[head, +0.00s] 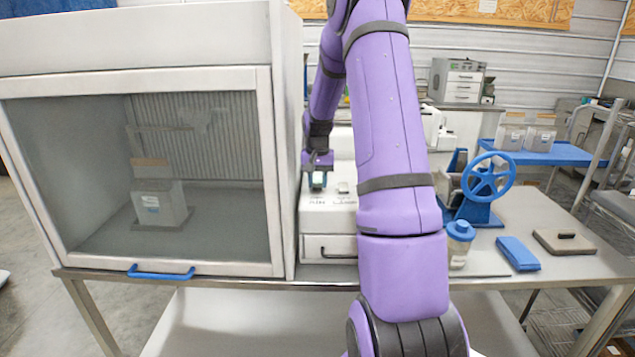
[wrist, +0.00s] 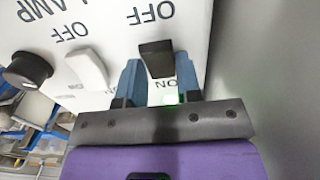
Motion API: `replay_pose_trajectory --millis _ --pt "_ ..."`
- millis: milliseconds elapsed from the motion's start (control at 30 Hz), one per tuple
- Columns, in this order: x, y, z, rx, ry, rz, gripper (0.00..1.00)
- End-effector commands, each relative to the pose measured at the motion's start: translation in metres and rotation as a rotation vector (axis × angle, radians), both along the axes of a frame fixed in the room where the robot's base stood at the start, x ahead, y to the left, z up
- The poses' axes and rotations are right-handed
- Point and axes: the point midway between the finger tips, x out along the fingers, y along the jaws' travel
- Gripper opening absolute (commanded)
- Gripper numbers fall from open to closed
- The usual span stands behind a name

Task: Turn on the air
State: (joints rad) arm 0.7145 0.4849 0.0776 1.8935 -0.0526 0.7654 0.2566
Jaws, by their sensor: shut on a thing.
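The white control box (head: 328,222) stands just right of the glass-fronted cabinet. In the wrist view its panel (wrist: 112,30) appears upside down. A black switch (wrist: 157,60) sits between an OFF label and a partly covered ON label; its own name is out of frame. My gripper (head: 318,182) is over the box's left part. In the wrist view my gripper (wrist: 156,72) has its blue fingers on both sides of the black switch, shut on it. A small green light (wrist: 172,99) glows beside ON. I cannot tell exactly which way the switch leans.
A white switch (wrist: 87,68) marked LAMP and a black knob (wrist: 28,70) are beside the black one. The cabinet (head: 285,150) wall stands close by the gripper. A blue handwheel (head: 488,177), a blue-lidded jar (head: 460,245) and a blue block (head: 518,254) are on the bench at right.

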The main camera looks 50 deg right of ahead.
Motion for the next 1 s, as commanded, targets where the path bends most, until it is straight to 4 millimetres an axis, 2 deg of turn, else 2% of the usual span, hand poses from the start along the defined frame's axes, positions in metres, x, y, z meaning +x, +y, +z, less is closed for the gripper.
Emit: replay_pose_trajectory --millis 300,333,433,767,867,1000 --pt "0.000 0.000 0.000 0.006 0.004 -0.001 0.08" --pt "0.000 0.000 0.000 0.006 0.004 -0.001 0.34" --pt "0.000 0.000 0.000 0.005 0.004 -0.001 0.57" --pt "0.000 0.000 0.003 0.004 0.003 0.000 0.57" --pt "0.001 0.000 0.011 0.003 0.003 0.000 0.57" --pt "0.001 0.000 0.035 0.002 0.001 0.001 0.57"
